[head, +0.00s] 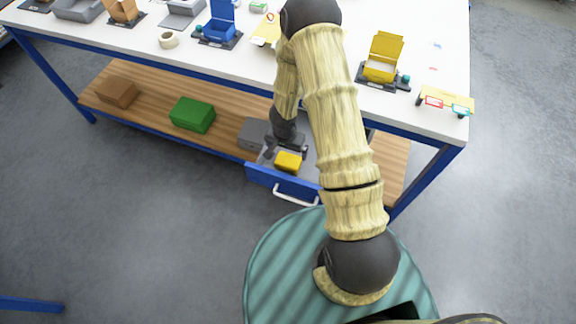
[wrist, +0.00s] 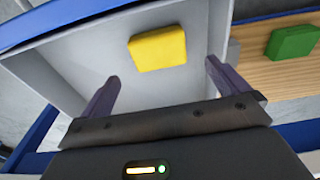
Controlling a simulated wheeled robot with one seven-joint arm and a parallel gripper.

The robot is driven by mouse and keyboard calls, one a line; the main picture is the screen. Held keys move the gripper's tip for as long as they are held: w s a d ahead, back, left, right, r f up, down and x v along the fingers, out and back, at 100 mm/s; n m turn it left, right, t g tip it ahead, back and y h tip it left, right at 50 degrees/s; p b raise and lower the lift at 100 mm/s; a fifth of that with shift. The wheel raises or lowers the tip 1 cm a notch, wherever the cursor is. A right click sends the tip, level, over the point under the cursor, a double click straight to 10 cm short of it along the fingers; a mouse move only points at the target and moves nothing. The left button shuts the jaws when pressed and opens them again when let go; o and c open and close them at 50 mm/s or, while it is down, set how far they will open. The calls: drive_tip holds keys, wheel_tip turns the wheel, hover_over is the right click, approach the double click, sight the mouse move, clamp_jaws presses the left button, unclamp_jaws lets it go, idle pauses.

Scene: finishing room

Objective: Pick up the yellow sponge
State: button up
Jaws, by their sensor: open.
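The yellow sponge (head: 288,161) lies in the open blue-fronted drawer (head: 290,187) under the workbench. In the wrist view the sponge (wrist: 158,48) rests on the drawer's pale grey floor (wrist: 95,62). My gripper (wrist: 163,82) is open and empty, its two fingers spread apart. The sponge shows beyond the fingertips, roughly centred between them and not touched. In the head view my gripper (head: 287,148) is over the drawer, right by the sponge, partly hidden by my arm.
The lower wooden shelf (head: 150,112) carries a brown box (head: 117,92), a green box (head: 192,114) and a grey box (head: 255,134). The white tabletop (head: 300,85) above holds several small boxes and fixtures. The drawer walls surround the sponge.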

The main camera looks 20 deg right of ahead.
sight(288, 160)
drive_tip(key=f, duration=0.3)
drive_tip(key=shift+w+d, duration=0.15)
drive_tip(key=shift+w, duration=0.05)
drive_tip(key=shift+r, duration=0.1)
drive_tip(key=shift+w+d+f+b, duration=0.15)
drive_tip(key=shift+f+b, duration=0.25)
drive_tip(key=shift+f, duration=2.2)
drive_tip(key=c, duration=0.9)
